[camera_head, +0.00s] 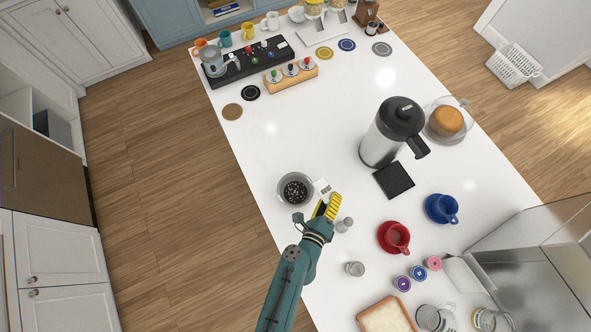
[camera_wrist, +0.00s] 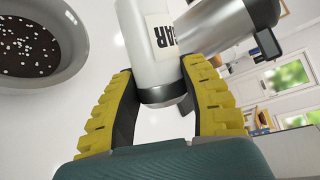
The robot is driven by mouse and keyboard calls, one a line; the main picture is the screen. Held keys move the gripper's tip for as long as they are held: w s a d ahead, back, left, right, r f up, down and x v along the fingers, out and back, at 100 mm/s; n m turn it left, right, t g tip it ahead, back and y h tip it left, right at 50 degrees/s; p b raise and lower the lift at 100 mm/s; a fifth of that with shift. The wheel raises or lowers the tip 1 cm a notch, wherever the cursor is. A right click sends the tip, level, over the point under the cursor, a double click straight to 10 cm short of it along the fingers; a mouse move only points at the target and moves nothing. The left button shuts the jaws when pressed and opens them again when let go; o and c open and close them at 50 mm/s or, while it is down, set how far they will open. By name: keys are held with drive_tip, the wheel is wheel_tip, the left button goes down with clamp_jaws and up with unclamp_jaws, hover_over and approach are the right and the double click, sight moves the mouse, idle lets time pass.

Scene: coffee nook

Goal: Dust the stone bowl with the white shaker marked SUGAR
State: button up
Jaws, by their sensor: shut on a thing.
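The stone bowl (camera_head: 283,200) is grey, with dark contents dotted with white specks. It stands on the white counter and fills the upper left of the wrist view (camera_wrist: 75,72). My gripper (camera_head: 327,205) has yellow fingers, shut on a white shaker (camera_head: 321,186) just right of the bowl. In the wrist view the shaker (camera_wrist: 148,55) sits between the fingers (camera_wrist: 165,105), with the letters "AR" showing on its label. Its far end runs out of the wrist view. Its exact tilt and height above the counter are hard to tell.
Small shakers (camera_head: 355,269) stand right of my arm.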

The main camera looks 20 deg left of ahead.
drive_tip(key=r+n+p, duration=0.1)
drive_tip(key=p, duration=0.2)
drive_tip(key=shift+w+r+g+h, duration=0.1)
drive_tip(key=shift+r+g+h, duration=0.05)
drive_tip(key=shift+g+h, duration=0.2)
drive_tip(key=shift+f, duration=0.2)
drive_tip(key=shift+f+n+g, duration=0.1)
drive_tip(key=shift+n+g, duration=0.15)
drive_tip(key=shift+n, duration=0.05)
drive_tip(key=shift+h, duration=0.25)
drive_tip(key=shift+r+n+g+h, duration=0.6)
drive_tip(key=shift+n+g, duration=0.1)
drive_tip(key=shift+n, duration=0.3)
drive_tip(key=shift+r+n+g+h, duration=0.25)
drive_tip(key=shift+n+g+h, duration=0.3)
drive_tip(key=shift+n+h, duration=0.05)
drive_tip(key=shift+r+n+g+h, duration=0.25)
drive_tip(key=shift+n+g+h, duration=0.3)
drive_tip(key=shift+n+h, duration=0.05)
